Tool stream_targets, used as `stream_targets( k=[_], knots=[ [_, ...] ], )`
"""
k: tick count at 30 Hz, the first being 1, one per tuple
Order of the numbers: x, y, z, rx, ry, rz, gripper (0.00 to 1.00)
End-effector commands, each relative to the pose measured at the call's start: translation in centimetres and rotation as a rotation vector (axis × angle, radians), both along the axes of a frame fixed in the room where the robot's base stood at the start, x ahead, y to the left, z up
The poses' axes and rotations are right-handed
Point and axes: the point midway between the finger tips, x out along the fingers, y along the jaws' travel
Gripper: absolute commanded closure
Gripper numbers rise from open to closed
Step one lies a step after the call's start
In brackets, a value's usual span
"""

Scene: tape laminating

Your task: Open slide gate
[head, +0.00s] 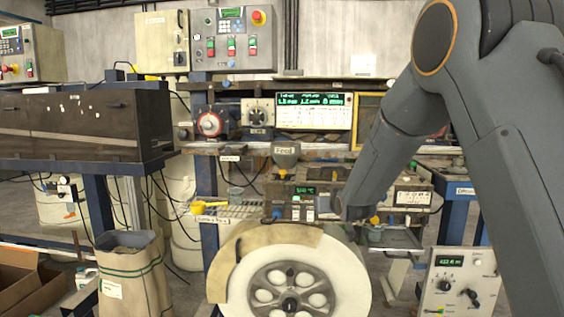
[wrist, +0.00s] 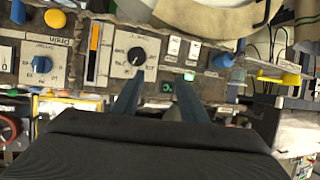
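My gripper (wrist: 157,98) is open in the wrist view, its two fingers apart with nothing held between them. Past the fingertips lies a control panel with a black dial (wrist: 137,57) and a small lit green display. In the head view my gripper (head: 338,208) is small and dark, in front of the machine's middle panel. A grey hopper labelled Feed (head: 286,157) stands above that panel, to the left of my gripper. A yellow handle (head: 197,208) sits farther left, and a yellow handle also shows in the wrist view (wrist: 280,78). I cannot tell which part is the slide gate.
A large pale roll (head: 345,279) on a spoked wheel stands below the panel. A dark box (head: 80,127) stands left, above a paper sack (head: 134,275). A control box (head: 462,283) is at lower right. Blue posts and hanging cables stand close around the machine.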

Motion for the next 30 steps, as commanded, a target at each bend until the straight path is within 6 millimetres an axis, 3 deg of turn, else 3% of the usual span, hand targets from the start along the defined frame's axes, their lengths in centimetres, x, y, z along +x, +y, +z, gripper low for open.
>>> stream_targets(
  k=[1, 3, 6, 9, 14, 24, 30],
  knots=[
    [1.6, 3.2, 1.8, 0.019, -0.079, 0.041, 0.60],
    [3.3, 6.5, 3.7, 0.048, -0.181, 0.085, 0.60],
    [4.5, 10.0, 5.8, 0.081, -0.288, 0.131, 0.60],
    [5.0, 12.0, 7.1, 0.103, -0.350, 0.157, 0.60],
    [6.0, 13.1, 7.6, 0.113, -0.378, 0.167, 0.60],
    [10.5, 14.6, 7.5, 0.113, -0.376, 0.165, 0.60],
    [12.1, 15.2, 7.5, 0.113, -0.375, 0.165, 0.60]
  ],
)
